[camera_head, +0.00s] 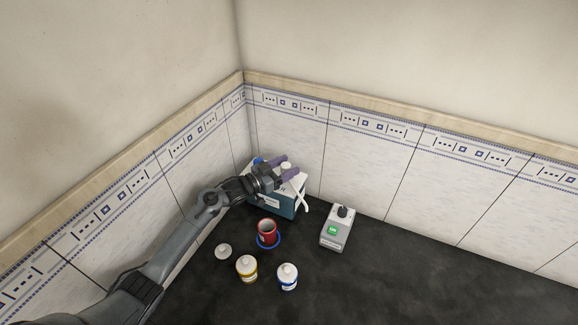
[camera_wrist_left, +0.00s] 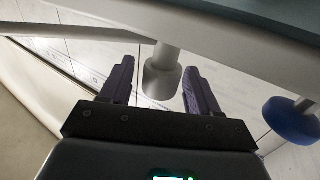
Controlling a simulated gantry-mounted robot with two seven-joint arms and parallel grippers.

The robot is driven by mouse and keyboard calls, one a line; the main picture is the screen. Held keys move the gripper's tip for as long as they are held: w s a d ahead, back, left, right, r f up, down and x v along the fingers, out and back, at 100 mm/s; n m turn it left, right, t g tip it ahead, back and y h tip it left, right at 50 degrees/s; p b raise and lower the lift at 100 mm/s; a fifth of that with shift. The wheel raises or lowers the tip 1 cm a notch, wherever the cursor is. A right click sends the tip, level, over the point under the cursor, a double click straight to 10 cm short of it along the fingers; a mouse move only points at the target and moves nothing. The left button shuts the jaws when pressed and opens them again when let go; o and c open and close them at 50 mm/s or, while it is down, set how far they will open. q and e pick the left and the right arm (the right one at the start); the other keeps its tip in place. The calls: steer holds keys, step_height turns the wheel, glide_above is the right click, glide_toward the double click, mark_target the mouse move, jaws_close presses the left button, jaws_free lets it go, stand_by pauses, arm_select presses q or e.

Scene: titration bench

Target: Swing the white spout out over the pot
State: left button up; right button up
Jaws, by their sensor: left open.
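The white spout (camera_head: 301,194) is on the blue-and-white box (camera_head: 278,207) in the corner; its free end hangs past the box's front right, away from the pot. The red pot (camera_head: 267,227), with a blue ring at its base, stands in front of the box. My left gripper (camera_head: 289,168) is open above the box's top. In the wrist view my left gripper's purple fingers (camera_wrist_left: 159,66) stand on either side of a pale round post (camera_wrist_left: 161,77), with gaps visible. A pale bar (camera_wrist_left: 85,28), probably the spout, runs near that post.
A grey device with a green display (camera_head: 333,231) stands right of the pot. A white-lidded yellow jar (camera_head: 246,269), a white-and-blue jar (camera_head: 288,277) and a small pale round item (camera_head: 223,251) stand in front. A blue knob (camera_wrist_left: 291,121) is at right in the wrist view. Tiled walls close the corner.

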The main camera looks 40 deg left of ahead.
arm_select(q)
steer(key=shift+r, duration=0.45)
steer(key=r, duration=0.3)
steer(key=shift+d+r, duration=0.35)
steer(key=shift+d, duration=0.05)
steer(key=d+r, duration=0.6)
steer(key=d, duration=0.5)
steer(key=shift+w+r, duration=0.2)
steer(key=shift+w, duration=0.25)
